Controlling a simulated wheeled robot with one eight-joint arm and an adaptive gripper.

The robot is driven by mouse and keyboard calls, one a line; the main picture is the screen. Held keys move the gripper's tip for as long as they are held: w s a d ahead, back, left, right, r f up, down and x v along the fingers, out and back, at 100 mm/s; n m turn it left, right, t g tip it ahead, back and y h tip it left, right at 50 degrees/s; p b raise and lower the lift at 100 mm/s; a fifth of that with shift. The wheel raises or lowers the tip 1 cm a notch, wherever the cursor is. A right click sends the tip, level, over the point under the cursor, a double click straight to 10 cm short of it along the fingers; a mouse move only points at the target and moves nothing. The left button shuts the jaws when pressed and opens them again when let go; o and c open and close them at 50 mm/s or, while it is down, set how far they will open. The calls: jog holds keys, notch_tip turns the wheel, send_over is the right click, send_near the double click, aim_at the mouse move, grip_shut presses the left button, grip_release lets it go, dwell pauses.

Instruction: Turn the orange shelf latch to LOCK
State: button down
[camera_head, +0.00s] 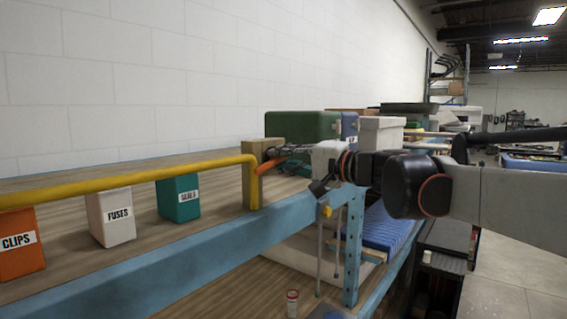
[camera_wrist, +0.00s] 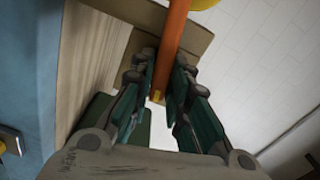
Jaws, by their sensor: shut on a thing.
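The orange latch (camera_wrist: 174,40) runs down from the top of the wrist view into the space between my two fingers. In the head view a short orange piece of the latch (camera_head: 266,166) shows beside the tan post at the end of the yellow bar. My gripper (camera_wrist: 163,90) is shut on the latch's lower end; in the head view it (camera_head: 284,154) reaches in from the right. The fingers hide part of the latch in the head view. No LOCK marking can be read in either view.
A yellow bar (camera_head: 130,178) runs along the shelf and bends down at a tan post (camera_head: 250,170). Orange CLIPS (camera_head: 20,262), white FUSES (camera_head: 110,230) and a teal box (camera_head: 180,205) stand behind it. A green case (camera_head: 300,128) stands behind my gripper.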

jog(key=shift+m, duration=1.3)
jog(key=c, duration=1.6)
grip_release()
jog(key=v, duration=0.7)
jog(key=shift+s+d, duration=0.15)
jog(key=shift+d, duration=0.1)
